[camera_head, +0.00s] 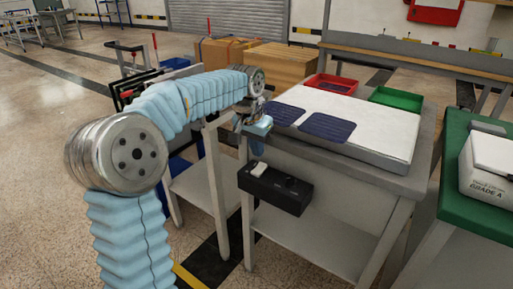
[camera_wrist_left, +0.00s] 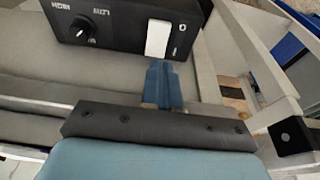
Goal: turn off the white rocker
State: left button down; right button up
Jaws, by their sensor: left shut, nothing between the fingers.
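My left gripper (camera_head: 257,148) is just above the rocker in the head view, shut and empty. In the left wrist view its blue fingertips (camera_wrist_left: 162,82) are together, just below the rocker. I cannot tell whether they touch it. My right gripper is not in view.
The grey table (camera_head: 400,178) holds a white sheet, dark blue pieces, a red tray (camera_head: 331,84) and a green tray (camera_head: 396,97). A green-topped table (camera_head: 452,160) with a white box stands at right. Cardboard boxes (camera_head: 282,58) stand behind.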

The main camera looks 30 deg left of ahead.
pick_arm(q)
jog(key=s+v, duration=0.1)
jog(key=v, duration=0.9)
jog(key=shift+s+b, duration=0.35)
jog(key=shift+f, duration=0.15)
